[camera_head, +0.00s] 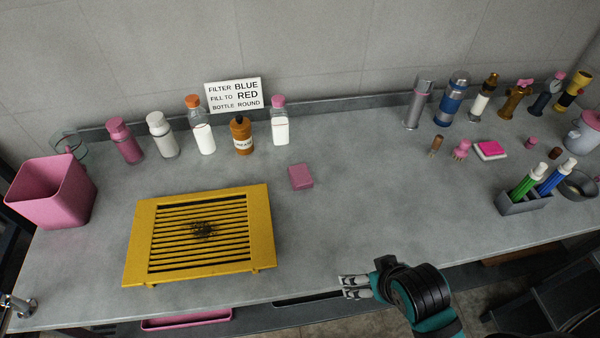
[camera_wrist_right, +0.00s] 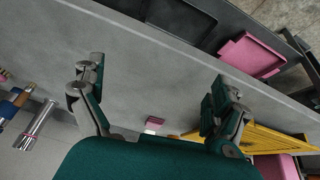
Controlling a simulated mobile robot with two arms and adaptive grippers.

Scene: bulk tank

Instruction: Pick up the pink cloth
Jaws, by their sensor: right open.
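The pink cloth (camera_head: 301,177) is a small folded pink square lying flat on the grey counter, right of the yellow slatted rack. In the right wrist view a small pink piece that looks like it (camera_wrist_right: 154,121) shows between the fingers, farther off and beyond the palm. My right gripper (camera_head: 353,287) is over the counter's front edge, nearer than the cloth and a little to its right. Its fingers (camera_wrist_right: 158,85) are spread wide with nothing between them.
The yellow rack (camera_head: 258,230) with a dark stain stands left of the cloth. Several bottles, including an orange-brown one (camera_head: 242,136), line the back. The counter between gripper and cloth is clear.

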